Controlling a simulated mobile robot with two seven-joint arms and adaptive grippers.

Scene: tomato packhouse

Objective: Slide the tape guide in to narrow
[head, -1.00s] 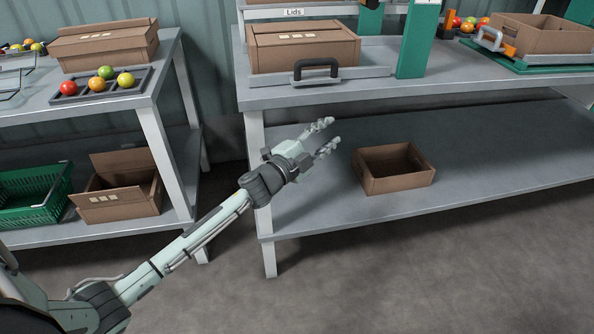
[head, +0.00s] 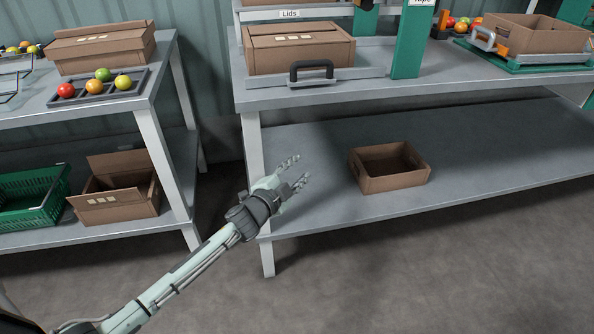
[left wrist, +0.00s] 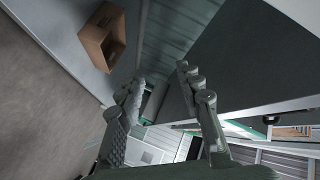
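What looks like the tape guide, a flat grey metal bar with a black handle (head: 311,70), lies along the front of the upper bench, before a closed cardboard box (head: 298,48). A green post (head: 409,45) stands at its right end, under a partly cut-off "Tape" sign. My left gripper (head: 297,171) is open and empty, below the bench top and over the left end of the lower shelf. It is well apart from the handle. In the left wrist view its two fingers (left wrist: 158,88) are spread with nothing between them. My right gripper is not in view.
An open cardboard box (head: 390,182) stands on the lower shelf (head: 480,165) right of my gripper; it also shows in the left wrist view (left wrist: 92,38). The bench's front edge (head: 420,93) lies above my gripper. A second table (head: 70,112) stands at left.

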